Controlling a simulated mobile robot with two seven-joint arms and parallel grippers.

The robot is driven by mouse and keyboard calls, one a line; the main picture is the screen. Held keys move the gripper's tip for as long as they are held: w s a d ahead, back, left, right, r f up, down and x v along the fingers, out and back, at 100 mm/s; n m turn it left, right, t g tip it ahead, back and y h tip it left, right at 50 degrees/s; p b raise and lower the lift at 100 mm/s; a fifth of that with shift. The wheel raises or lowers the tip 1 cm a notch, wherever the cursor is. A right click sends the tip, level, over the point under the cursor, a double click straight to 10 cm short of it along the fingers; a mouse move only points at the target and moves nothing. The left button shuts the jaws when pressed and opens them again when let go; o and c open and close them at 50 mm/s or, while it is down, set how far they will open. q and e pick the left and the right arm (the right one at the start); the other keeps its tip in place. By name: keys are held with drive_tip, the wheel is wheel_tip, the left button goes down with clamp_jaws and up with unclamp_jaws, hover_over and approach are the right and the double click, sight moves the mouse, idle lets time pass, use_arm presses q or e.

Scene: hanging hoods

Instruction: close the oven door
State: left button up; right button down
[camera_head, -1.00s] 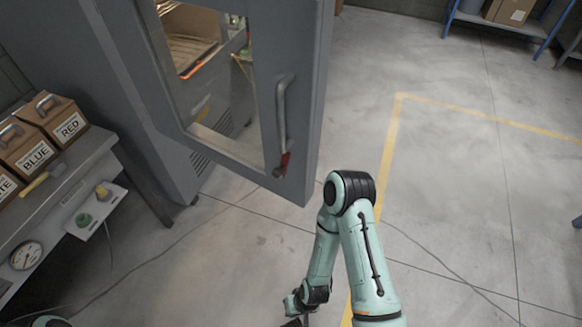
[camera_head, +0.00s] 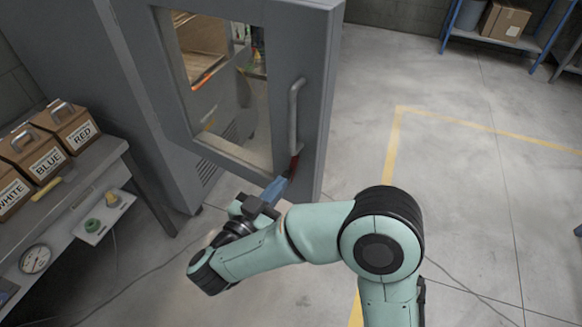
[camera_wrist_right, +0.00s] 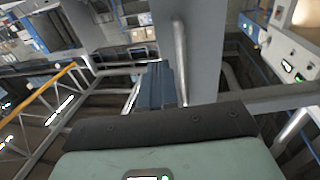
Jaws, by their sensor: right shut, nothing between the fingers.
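The oven door (camera_head: 313,130) is a grey panel with a large window, standing open and swung out from the grey oven cabinet (camera_head: 125,80). Its vertical bar handle (camera_head: 294,110) has a red lower end. My right gripper (camera_head: 275,190) has blue fingers, shut and empty, at the door's lower part just below the handle's red end. I cannot tell whether they touch the door. In the right wrist view, the blue fingers (camera_wrist_right: 156,88) point toward the grey door (camera_wrist_right: 203,45), with the handle bar (camera_wrist_right: 180,60) just right of them. My left gripper is not in view.
A bench (camera_head: 75,190) at the left holds boxes labelled WHITE, BLUE and RED (camera_head: 68,127), and a gauge (camera_head: 36,259). A blue shelf (camera_head: 490,38) stands at the back right. The floor to the right, with yellow lines, is clear.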

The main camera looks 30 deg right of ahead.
sight(313, 143)
drive_tip(key=p+x, duration=0.2)
drive_tip(key=x, duration=1)
drive_tip(key=shift+w+p, duration=0.2)
drive_tip(key=shift+p, duration=0.1)
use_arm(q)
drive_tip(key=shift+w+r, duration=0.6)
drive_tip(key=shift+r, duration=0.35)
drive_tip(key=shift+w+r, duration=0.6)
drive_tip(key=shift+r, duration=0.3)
use_arm(e)
drive_tip(key=shift+w+d+f, duration=0.1)
drive_tip(key=shift+w+d, duration=0.1)
drive_tip(key=shift+d, duration=0.25)
